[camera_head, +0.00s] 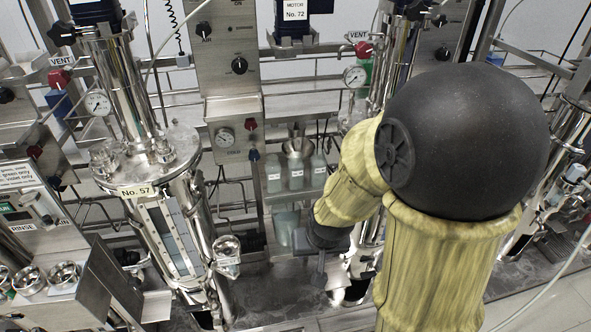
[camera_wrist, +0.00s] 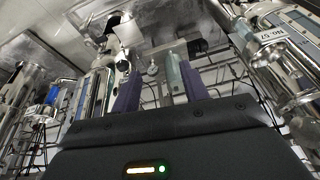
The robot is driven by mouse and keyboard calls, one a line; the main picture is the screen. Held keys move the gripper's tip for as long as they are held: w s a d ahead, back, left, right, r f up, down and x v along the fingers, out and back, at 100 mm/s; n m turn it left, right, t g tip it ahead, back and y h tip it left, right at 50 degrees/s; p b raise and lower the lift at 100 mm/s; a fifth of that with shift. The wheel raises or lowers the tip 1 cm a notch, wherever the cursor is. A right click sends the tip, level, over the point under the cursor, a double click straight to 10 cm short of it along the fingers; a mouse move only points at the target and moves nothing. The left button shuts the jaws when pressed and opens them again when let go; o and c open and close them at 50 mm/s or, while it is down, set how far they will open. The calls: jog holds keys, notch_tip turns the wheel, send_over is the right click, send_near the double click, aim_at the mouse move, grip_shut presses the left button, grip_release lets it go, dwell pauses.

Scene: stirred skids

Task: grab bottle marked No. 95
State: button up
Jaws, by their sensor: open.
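Three pale green bottles stand in a row on a small metal shelf in the middle of the head view: a left one (camera_head: 273,175), a middle one (camera_head: 296,175) and a right one (camera_head: 318,172). Each has a small white label, too small to read, so I cannot tell which is No. 95. My gripper (camera_head: 320,268) is partly hidden by my arm, in front of and below the shelf on the right. In the wrist view my gripper (camera_wrist: 160,78) shows two purple fingers spread apart. A pale green upright shape (camera_wrist: 174,72) shows by the right finger; I cannot tell if they touch.
A tall steel column marked No. 57 (camera_head: 163,220) stands left of the shelf. A metal funnel (camera_head: 297,145) is behind the bottles. Another steel column (camera_head: 392,65) stands right of the shelf, partly behind my arm. A control box (camera_head: 35,210) is at far left.

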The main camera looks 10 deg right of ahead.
jog(key=w+f+m+t+h+p, duration=0.1)
jog(key=w+m+t+h+p, duration=0.25)
jog(key=w+t+p, duration=0.5)
notch_tip(320, 180, up, 7)
jog(key=w+a+n+t+p, duration=0.1)
jog(key=w+n+t+p, duration=0.1)
jog(key=t+p, duration=0.2)
jog(key=shift+w+a+f+t, duration=0.2)
jog(key=shift+w+a+t, duration=0.1)
jog(key=shift+t, duration=0.35)
jog(key=shift+w+f+n+b, duration=0.1)
jog(key=shift+n+b, duration=0.15)
jog(key=shift+b, duration=0.05)
